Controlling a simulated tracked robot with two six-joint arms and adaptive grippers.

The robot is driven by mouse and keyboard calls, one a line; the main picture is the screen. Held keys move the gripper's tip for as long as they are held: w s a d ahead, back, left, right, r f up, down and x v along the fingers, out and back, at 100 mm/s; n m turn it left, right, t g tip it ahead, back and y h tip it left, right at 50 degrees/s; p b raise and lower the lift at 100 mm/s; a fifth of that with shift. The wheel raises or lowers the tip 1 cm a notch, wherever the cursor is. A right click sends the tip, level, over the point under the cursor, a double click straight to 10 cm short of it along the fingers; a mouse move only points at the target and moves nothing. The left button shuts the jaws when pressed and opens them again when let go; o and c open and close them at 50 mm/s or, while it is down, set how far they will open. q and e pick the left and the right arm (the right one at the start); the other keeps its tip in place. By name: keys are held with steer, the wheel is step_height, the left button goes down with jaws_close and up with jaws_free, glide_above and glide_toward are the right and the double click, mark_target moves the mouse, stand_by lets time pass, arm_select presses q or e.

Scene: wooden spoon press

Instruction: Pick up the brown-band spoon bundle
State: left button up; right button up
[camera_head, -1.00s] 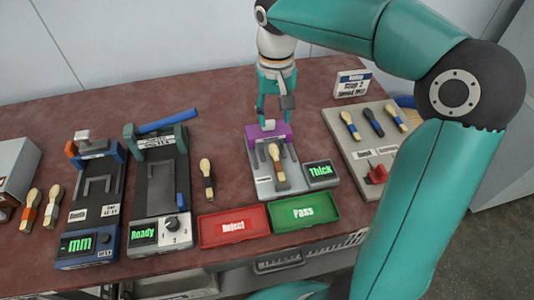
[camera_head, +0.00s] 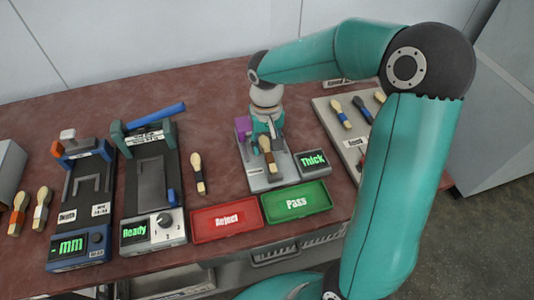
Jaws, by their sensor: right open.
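My right gripper (camera_head: 267,138) is open, pointing down over this gauge at the bundle's upper end. Its fingers and wrist hide part of the gauge and the purple block. I cannot tell whether the fingers touch the bundle. My left gripper is not in view.
A red Reject tray (camera_head: 208,235) and a green Pass tray (camera_head: 276,211) lie in front. Two presses stand left, with screens reading "mm" (camera_head: 72,246) and "Ready" (camera_head: 134,230). A board (camera_head: 330,121) with several spoon bundles is at right, partly behind my arm.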

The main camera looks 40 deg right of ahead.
mark_target(268, 152)
steer(key=f, duration=0.2)
steer(key=shift+s+f, duration=0.3)
steer(key=shift+f, duration=0.5)
jaws_close()
steer(key=shift+r, duration=0.1)
